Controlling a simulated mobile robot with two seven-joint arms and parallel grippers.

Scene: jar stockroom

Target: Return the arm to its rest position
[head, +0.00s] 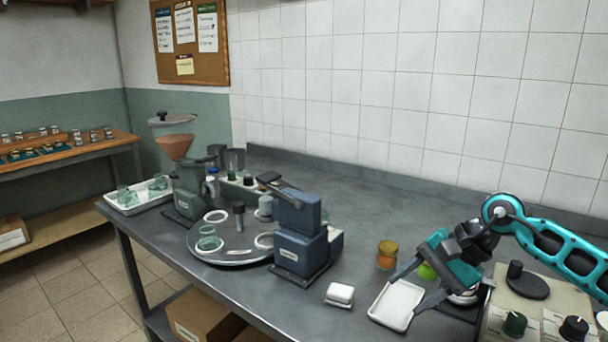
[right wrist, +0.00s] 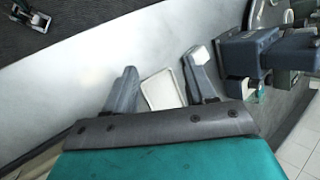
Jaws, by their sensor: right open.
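My right gripper (head: 403,294) reaches in from the right, low over the bench. Its two grey fingers are spread apart and nothing is held at their tips. In the head view the fingers point toward a small white tray (head: 397,304), which looks empty. In the right wrist view the tray (right wrist: 160,90) shows between the open fingers (right wrist: 163,64). My left gripper is not in view.
A jar with orange contents (head: 387,254) stands left of the gripper. A white block (head: 340,294) lies near the front edge. A blue-grey press (head: 299,240) and a round tray (head: 234,255) stand further left. A panel with dark knobs (head: 515,323) is at right. The bench's back middle is clear.

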